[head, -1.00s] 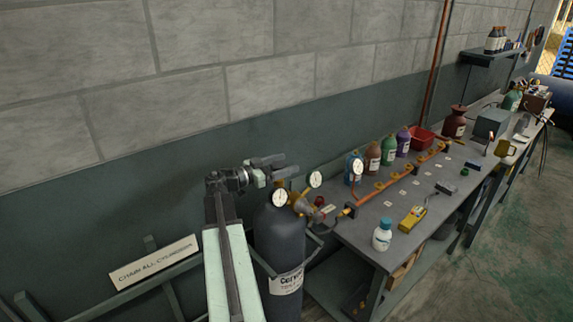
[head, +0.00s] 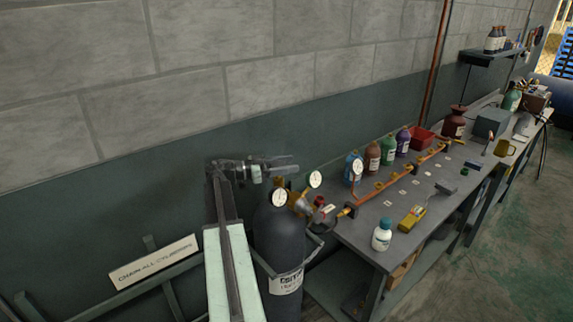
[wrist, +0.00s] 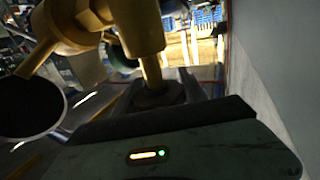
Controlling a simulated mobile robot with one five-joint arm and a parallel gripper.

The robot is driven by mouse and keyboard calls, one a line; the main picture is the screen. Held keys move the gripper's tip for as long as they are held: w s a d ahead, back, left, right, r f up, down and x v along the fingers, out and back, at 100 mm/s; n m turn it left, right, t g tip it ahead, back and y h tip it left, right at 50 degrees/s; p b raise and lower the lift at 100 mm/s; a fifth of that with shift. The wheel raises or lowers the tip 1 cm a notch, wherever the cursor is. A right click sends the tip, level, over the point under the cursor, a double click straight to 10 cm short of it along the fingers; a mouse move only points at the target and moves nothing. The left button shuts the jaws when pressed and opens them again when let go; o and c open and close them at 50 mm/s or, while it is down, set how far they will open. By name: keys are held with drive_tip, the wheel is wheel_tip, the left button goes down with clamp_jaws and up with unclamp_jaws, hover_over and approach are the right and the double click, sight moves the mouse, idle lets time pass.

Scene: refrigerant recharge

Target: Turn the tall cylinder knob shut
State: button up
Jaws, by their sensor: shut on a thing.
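The tall dark grey cylinder (head: 280,245) stands upright beside the left end of the bench, with a white label low on its side. My gripper (head: 287,164) is level just above its top, reaching from the left over the brass valve. In the wrist view the brass valve body (wrist: 147,35) runs down to a dark piece, the tall cylinder knob (wrist: 157,94), held at my gripper's jaws. The jaws are shut on it. In the head view the fingers and valve fittings hide the knob, and its turn position cannot be read.
Two white gauges (head: 279,198) sit close beside the valve. A copper manifold pipe (head: 395,181) runs along the grey bench (head: 400,195) at right. Several bottles and a yellow meter (head: 411,217) stand on it. The block wall is close behind my arm.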

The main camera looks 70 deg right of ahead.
drive_tip(key=shift+s+a+m+g+y, duration=0.15)
drive_tip(key=shift+m+g+y, duration=0.5)
drive_tip(key=shift+y, duration=0.35)
drive_tip(key=o, duration=1.4)
drive_tip(key=s+a+r+p, duration=0.1)
drive_tip(key=a, duration=0.4)
drive_tip(key=s+a+r+p, duration=0.2)
drive_tip(key=a, duration=0.3)
drive_tip(key=s+a+r+p, duration=0.2)
drive_tip(key=a, duration=0.3)
drive_tip(key=shift+a, duration=0.15)
